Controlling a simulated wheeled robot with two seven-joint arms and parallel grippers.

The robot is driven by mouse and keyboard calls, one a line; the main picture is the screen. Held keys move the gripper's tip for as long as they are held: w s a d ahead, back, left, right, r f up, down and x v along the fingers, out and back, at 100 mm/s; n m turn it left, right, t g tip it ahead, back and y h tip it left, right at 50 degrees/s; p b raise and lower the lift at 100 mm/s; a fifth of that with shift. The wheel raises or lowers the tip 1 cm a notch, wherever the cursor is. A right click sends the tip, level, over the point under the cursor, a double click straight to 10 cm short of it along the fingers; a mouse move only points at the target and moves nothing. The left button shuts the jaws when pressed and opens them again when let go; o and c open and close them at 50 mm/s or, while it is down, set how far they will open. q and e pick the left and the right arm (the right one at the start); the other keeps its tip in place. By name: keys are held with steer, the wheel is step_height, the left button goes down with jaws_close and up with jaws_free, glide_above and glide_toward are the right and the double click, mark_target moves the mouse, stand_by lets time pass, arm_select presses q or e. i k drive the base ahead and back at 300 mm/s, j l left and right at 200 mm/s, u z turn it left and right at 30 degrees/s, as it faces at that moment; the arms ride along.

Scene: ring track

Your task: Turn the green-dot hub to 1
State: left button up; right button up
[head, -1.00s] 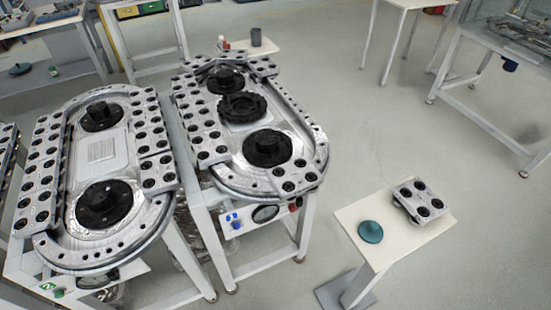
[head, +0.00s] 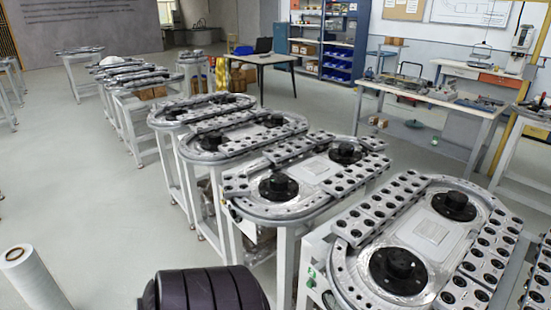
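The nearest ring track (head: 345,290) stands at the lower right, with two black round hubs. Its front hub (head: 398,272) is close to the picture's bottom edge, and its rear hub (head: 454,206) is further back. A small green mark (head: 311,274) shows low at this track's left front side. I cannot make out a green dot on any hub or a number beside one. The neighbouring track to the left carries a front hub (head: 278,187) and a rear hub (head: 345,152). Neither of my grippers is in view.
More ring-track tables (head: 215,150) run in a row toward the back left. A dark ribbed object (head: 205,290) is at the bottom, and a white roll (head: 32,278) stands at the lower left. A workbench (head: 430,100) is at the right. Open floor (head: 95,190) lies left of the row.

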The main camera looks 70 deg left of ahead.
mark_target(278, 181)
steer(key=u, duration=2.2)
